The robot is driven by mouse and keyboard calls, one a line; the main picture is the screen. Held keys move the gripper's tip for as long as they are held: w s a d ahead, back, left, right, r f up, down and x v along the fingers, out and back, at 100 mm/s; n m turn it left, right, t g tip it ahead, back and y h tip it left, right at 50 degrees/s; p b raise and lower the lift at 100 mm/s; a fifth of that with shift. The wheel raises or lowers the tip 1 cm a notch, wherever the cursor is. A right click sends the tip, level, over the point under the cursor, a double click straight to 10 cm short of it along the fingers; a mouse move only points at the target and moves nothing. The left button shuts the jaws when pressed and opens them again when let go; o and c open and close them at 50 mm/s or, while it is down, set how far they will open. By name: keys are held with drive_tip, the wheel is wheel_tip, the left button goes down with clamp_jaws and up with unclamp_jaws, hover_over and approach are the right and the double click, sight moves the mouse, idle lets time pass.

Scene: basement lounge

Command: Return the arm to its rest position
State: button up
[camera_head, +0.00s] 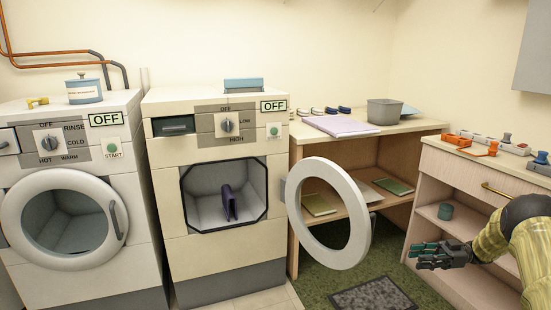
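My gripper (441,256) is at the lower right, in front of the wooden cabinet. It points left, and its dark fingers with teal parts are seen from the side. I see nothing held in it, but the gap between the fingers is too small to judge. My arm comes in from the right edge in a yellowish patterned sleeve. The gripper is apart from the open round dryer door (353,247) to its left.
The dryer (170,220) stands open with a dark folded cloth (230,203) inside. A washer (75,285) stands left. A wooden desk (400,127) holds a grey bin (384,112). The cabinet (440,167) at right has a teal cup (446,211) on its shelf. A mat (373,297) lies below.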

drive_tip(key=a+f+m+t+h, duration=0.6)
drive_tip(key=a+f+m+t, duration=0.6)
drive_tip(key=a+f, duration=0.55)
drive_tip(key=s+a+f+m+g+h, duration=0.2)
drive_tip(key=s+a+f+m+h, duration=0.15)
drive_tip(key=s+f, duration=0.55)
drive_tip(key=s+a+f+m+g+h, duration=0.25)
drive_tip(key=s+f+h, duration=0.3)
drive_tip(key=s, duration=0.85)
drive_tip(key=s+g+h, duration=0.3)
drive_tip(key=s+g, duration=0.4)
drive_tip(key=s, duration=2.1)
wheel_tip(320, 180, up, 24)
drive_tip(key=p, duration=2.2)
drive_tip(key=shift+s+a+f+m, duration=0.15)
drive_tip(key=shift+a+f+m, duration=0.1)
drive_tip(key=shift+m, duration=0.15)
